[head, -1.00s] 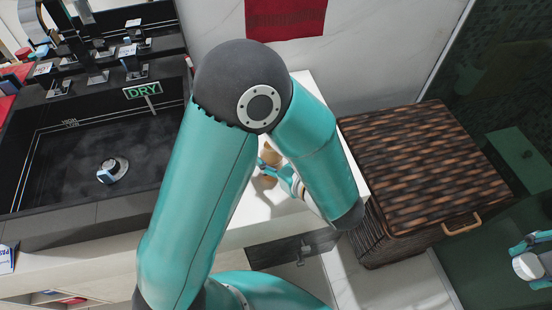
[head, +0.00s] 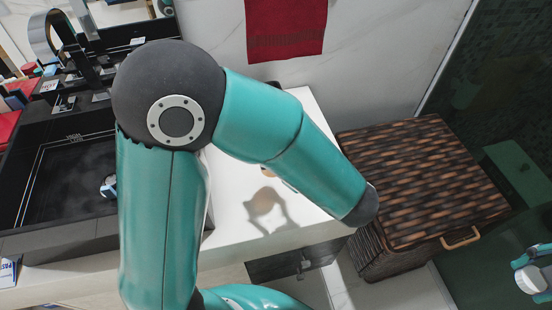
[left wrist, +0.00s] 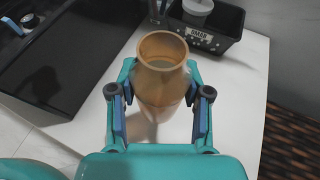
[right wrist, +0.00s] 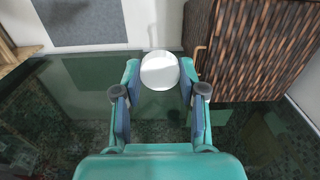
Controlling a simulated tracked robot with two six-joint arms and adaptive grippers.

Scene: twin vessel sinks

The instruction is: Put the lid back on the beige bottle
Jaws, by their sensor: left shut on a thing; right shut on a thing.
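The beige bottle (left wrist: 161,85) is open at the top, its round mouth facing the left wrist camera. My left gripper (left wrist: 160,76) is shut around its sides. In the head view only a sliver of the bottle (head: 268,172) shows past my left arm, which hides the left gripper. A shadow of gripper and bottle falls on the white counter, so the bottle appears raised. The white round lid (right wrist: 159,70) is held between the fingers of my right gripper (right wrist: 159,78). In the head view the right gripper (head: 533,262) and lid (head: 530,280) are at the far right, well apart from the bottle.
The white counter (head: 230,215) has clear room around the shadow. A black sink (head: 70,180) lies to the left. A brown wicker hamper (head: 420,185) stands between the counter and my right gripper. A black box (left wrist: 225,25) with a grey-lidded container stands behind the bottle.

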